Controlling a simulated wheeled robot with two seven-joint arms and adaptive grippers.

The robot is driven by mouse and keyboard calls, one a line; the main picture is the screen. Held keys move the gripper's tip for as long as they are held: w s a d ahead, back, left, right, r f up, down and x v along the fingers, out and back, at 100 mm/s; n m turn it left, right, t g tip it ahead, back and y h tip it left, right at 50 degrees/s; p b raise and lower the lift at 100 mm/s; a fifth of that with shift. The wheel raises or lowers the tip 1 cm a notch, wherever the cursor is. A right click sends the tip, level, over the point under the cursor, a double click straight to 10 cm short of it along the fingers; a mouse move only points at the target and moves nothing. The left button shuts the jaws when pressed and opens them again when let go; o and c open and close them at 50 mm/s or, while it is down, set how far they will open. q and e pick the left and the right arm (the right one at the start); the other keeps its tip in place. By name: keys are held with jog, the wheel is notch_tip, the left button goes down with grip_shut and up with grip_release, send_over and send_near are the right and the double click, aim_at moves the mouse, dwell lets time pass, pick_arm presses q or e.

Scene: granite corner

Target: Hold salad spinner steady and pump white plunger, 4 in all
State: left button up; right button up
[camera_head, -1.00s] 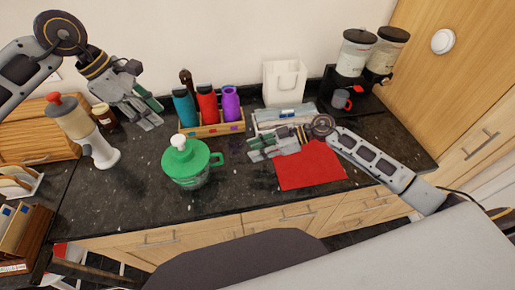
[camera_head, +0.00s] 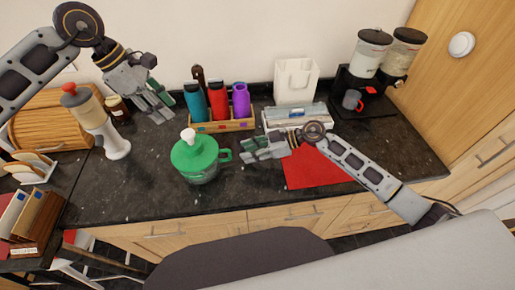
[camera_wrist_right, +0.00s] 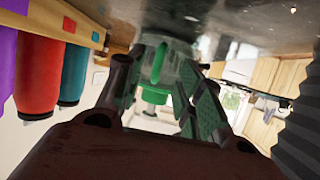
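The salad spinner (camera_head: 195,160) stands upright on the dark counter, with a green lid, a clear bowl, a green side handle (camera_head: 225,156) and a white plunger (camera_head: 188,134) sticking up from the lid. My right gripper (camera_head: 243,151) is open and empty just right of the handle, its fingers pointing at it with a small gap. In the right wrist view the spinner (camera_wrist_right: 157,95) appears upside down between the spread fingers. My left gripper (camera_head: 160,108) is open and empty, above the counter behind and left of the spinner, clear of the plunger.
A wooden rack with teal, red and purple bottles (camera_head: 217,102) stands behind the spinner. A red mat (camera_head: 312,167) lies under my right forearm. The counter before the spinner is clear.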

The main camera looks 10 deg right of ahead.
aim_at(230, 157)
jog(key=shift+x, duration=3.95)
grip_shut()
pick_arm(q)
grip_shut()
